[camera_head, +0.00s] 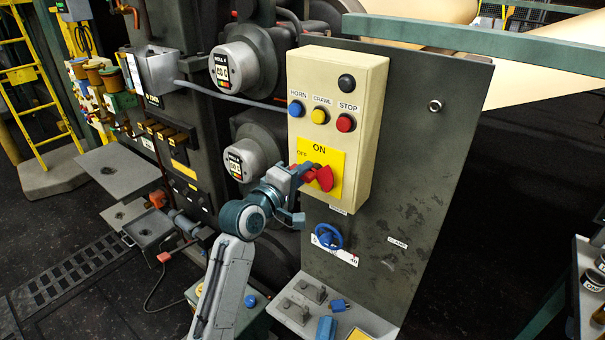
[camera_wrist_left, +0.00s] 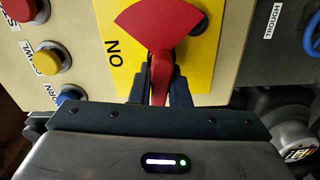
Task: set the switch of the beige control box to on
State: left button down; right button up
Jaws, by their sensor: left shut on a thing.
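The beige control box (camera_head: 366,110) is fixed upright on a dark grey panel. Its red switch (camera_head: 325,179) sits on a yellow plate (camera_head: 320,158) marked ON at the top and OFF at the left. The red handle points left, toward OFF, with its fan-shaped end at the right. My left gripper (camera_head: 305,172) reaches in from the lower left and is shut on the handle. In the left wrist view the red switch (camera_wrist_left: 162,25) shows its handle between the two dark fingers (camera_wrist_left: 160,85). The OFF mark is hidden there. My right gripper is not in view.
Above the plate are a blue HORN button (camera_head: 296,109), a yellow CRAWL button (camera_head: 319,116), a red STOP button (camera_head: 345,123) and a black knob (camera_head: 346,83). A blue handwheel (camera_head: 327,236) is below the box. Round roll gauges (camera_head: 233,65) stand close at the left.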

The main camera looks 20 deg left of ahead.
pick_arm(q)
jog(key=m, duration=0.3)
jog(key=shift+d+r+m, duration=0.1)
jog(key=shift+r+m, duration=0.1)
jog(key=shift+m, duration=0.1)
jog(key=m, duration=0.3)
jog(key=shift+s+d+r+m, duration=0.1)
jog(key=shift+r+m, duration=0.1)
jog(key=shift+m, duration=0.1)
jog(key=m, duration=0.1)
jog(key=m+b, duration=0.1)
jog(key=m, duration=0.2)
jog(key=shift+s+d+r+m, duration=0.1)
jog(key=shift+d+r+m, duration=0.05)
jog(key=shift+d+m, duration=0.15)
jog(key=shift+s+d+r+m+b, duration=0.15)
jog(key=shift+m+b, duration=0.35)
jog(key=shift+m, duration=0.6)
jog(key=shift+w+d+f+m+b, duration=0.1)
jog(key=shift+m+b, duration=0.35)
jog(key=shift+m, duration=0.65)
jog(key=c, duration=1.4)
grip_release()
jog(key=shift+s, duration=0.1)
